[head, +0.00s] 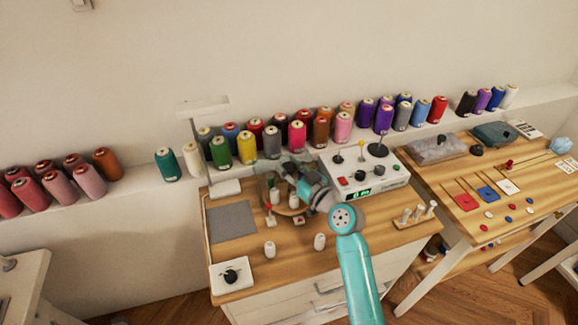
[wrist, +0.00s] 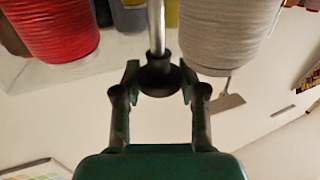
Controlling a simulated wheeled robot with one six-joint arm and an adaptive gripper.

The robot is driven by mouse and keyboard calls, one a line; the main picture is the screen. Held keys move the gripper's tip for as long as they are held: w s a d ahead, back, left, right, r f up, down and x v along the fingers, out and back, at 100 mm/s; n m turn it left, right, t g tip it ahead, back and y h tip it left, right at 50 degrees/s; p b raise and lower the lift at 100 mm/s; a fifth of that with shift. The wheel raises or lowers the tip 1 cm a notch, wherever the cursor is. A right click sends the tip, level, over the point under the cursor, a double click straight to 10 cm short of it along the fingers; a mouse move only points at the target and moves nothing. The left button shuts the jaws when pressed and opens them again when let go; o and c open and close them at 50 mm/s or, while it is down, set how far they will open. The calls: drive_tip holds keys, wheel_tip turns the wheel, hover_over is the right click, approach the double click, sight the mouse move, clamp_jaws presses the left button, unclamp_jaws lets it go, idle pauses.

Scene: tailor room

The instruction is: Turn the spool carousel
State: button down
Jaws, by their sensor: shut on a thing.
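The spool carousel (head: 290,209) stands on the wooden table in the head view, a round wooden base bearing a few spools. My arm hides part of it. In the wrist view, a black knob (wrist: 158,83) sits at the end of a metal rod (wrist: 156,25). My gripper (wrist: 160,76) has one finger on each side of this knob and is shut on it. A large red spool (wrist: 55,28) is left of the rod and a pale grey-white spool (wrist: 225,35) is right of it. In the head view, the fingers are hard to make out.
A control box (head: 365,178) with knobs and a green display stands right of the carousel. A grey mat (head: 231,222) and a white panel with a black knob (head: 232,276) lie left. Several coloured thread cones line the back ledge.

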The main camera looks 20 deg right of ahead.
drive_tip(key=shift+m+h, duration=0.3)
drive_tip(key=shift+h, duration=0.3)
drive_tip(key=shift+m+t+h, duration=0.3)
drive_tip(key=shift+m+h, duration=0.3)
drive_tip(key=shift+h, duration=0.2)
drive_tip(key=shift+a+m+h, duration=0.1)
drive_tip(key=shift+m+h, duration=1.5)
drive_tip(key=shift+h, duration=0.9)
drive_tip(key=shift+m+h, duration=1.1)
drive_tip(key=shift+h, duration=0.6)
drive_tip(key=shift+m+g+h, duration=0.5)
drive_tip(key=shift+m+h, duration=0.1)
drive_tip(key=shift+h, duration=0.3)
drive_tip(key=shift+m+g+h, duration=0.5)
drive_tip(key=shift+m+h, duration=0.3)
drive_tip(key=shift+h, duration=0.3)
drive_tip(key=c, duration=0.6)
unclamp_jaws()
drive_tip(key=shift+c, duration=0.2)
